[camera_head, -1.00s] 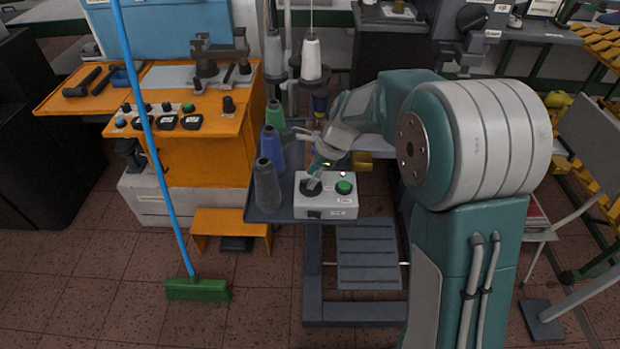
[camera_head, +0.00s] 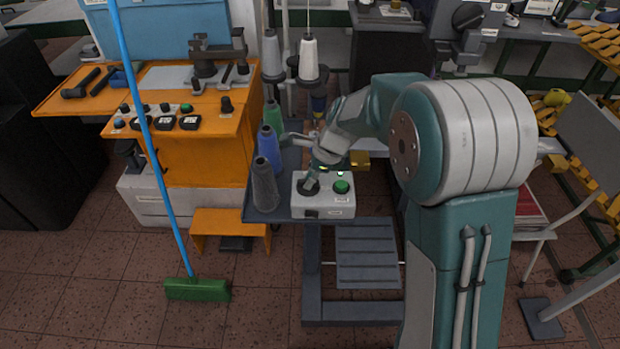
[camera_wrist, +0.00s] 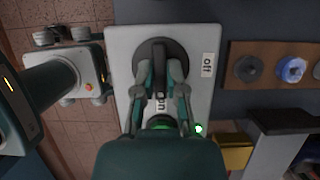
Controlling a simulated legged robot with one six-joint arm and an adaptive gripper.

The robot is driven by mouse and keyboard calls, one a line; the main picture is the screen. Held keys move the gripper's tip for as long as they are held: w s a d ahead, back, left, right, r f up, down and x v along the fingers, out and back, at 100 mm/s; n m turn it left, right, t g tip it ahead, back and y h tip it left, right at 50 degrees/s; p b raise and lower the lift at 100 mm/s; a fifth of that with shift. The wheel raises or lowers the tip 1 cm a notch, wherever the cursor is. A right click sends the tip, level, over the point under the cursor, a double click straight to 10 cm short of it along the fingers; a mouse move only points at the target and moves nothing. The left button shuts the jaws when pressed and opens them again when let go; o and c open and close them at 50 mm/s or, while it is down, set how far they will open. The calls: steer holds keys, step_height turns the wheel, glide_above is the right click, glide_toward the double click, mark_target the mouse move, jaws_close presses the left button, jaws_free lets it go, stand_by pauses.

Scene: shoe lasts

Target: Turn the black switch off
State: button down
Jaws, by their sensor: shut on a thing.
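The black switch (camera_wrist: 158,48) is a round dial with a raised handle on a white control box (camera_wrist: 119,50). The box also shows in the head view (camera_head: 325,209), on the table's front part. My gripper (camera_wrist: 160,77) is over the switch, its two fingers shut on the handle from either side. The handle lies about in line with the "on" label (camera_wrist: 161,101), partly hidden between the fingers. The "off" label (camera_wrist: 208,65) is to the right of the dial.
A green button (camera_head: 342,187) sits right of the switch, with a small lit green light (camera_wrist: 199,128). An orange workbench (camera_head: 200,157) and a blue-handled broom (camera_head: 197,290) are further left.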

steer(key=n+g, duration=0.1)
steer(key=n, duration=0.3)
steer(key=shift+w+a, duration=0.1)
steer(key=shift+w, duration=0.05)
steer(key=n+g+h, duration=0.1)
steer(key=n+g, duration=0.1)
steer(key=n, duration=0.2)
steer(key=shift+n, duration=0.3)
steer(key=n, duration=0.2)
steer(key=n+g+h, duration=0.1)
steer(key=n, duration=0.1)
steer(key=shift+w+a+n+h, duration=0.1)
steer(key=shift+n+h, duration=0.2)
steer(key=shift+n+g+h, duration=0.3)
steer(key=shift+n+h, duration=0.6)
steer(key=shift+n, duration=1.4)
steer(key=c, duration=0.7)
jaws_free()
steer(key=shift+a, duration=0.1)
